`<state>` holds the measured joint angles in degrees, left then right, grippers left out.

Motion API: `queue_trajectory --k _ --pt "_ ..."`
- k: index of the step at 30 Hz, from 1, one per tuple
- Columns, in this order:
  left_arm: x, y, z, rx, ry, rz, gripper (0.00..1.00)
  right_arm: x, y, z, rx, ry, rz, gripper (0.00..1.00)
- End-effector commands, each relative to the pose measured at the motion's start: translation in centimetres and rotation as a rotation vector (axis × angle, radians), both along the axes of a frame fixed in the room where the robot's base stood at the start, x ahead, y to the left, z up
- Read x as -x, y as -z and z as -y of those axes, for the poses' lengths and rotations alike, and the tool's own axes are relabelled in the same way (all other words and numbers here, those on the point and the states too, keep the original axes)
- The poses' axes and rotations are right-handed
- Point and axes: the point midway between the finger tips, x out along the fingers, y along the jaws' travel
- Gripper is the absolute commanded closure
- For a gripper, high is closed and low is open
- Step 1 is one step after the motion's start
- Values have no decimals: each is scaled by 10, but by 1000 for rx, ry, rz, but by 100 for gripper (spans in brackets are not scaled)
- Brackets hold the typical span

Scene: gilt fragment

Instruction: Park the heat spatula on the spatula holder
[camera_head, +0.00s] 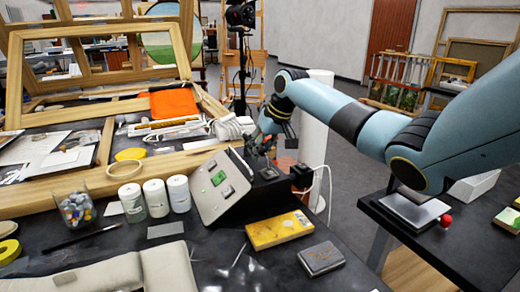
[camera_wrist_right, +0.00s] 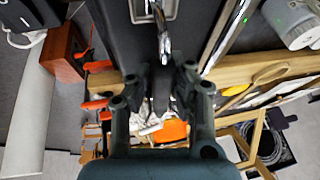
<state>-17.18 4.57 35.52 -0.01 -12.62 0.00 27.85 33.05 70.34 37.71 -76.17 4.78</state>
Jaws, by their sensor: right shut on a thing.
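My right gripper (camera_head: 260,146) is shut on the heat spatula, just behind the sloped control box (camera_head: 213,192) with its green display. In the right wrist view, the dark handle of the heat spatula (camera_wrist_right: 160,88) is between the fingers of my right gripper (camera_wrist_right: 160,78). Its shiny metal end points up in that view, towards a metal bracket (camera_wrist_right: 141,10) that looks like the spatula holder. The metal end overlaps the bracket in the picture; I cannot tell whether they touch. In the head view the spatula is mostly hidden. My left gripper is not in view.
A dark reddish block (camera_head: 301,175) with a white cable stands right of the control box. Wooden frames (camera_head: 90,183) and an orange cloth (camera_head: 174,103) lie left and behind.

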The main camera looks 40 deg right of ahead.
Motion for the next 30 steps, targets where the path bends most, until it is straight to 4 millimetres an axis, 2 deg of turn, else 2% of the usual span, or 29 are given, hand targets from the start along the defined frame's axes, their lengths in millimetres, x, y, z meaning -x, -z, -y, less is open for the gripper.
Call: queue_trajectory --k 1,3,25,30 --pt "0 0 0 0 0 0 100 0 0 0 0 0 0 82" --pt "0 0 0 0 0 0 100 0 0 0 0 0 0 75" --pt "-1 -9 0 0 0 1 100 0 0 0 0 0 0 75" --pt "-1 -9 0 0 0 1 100 0 0 0 0 0 0 53"
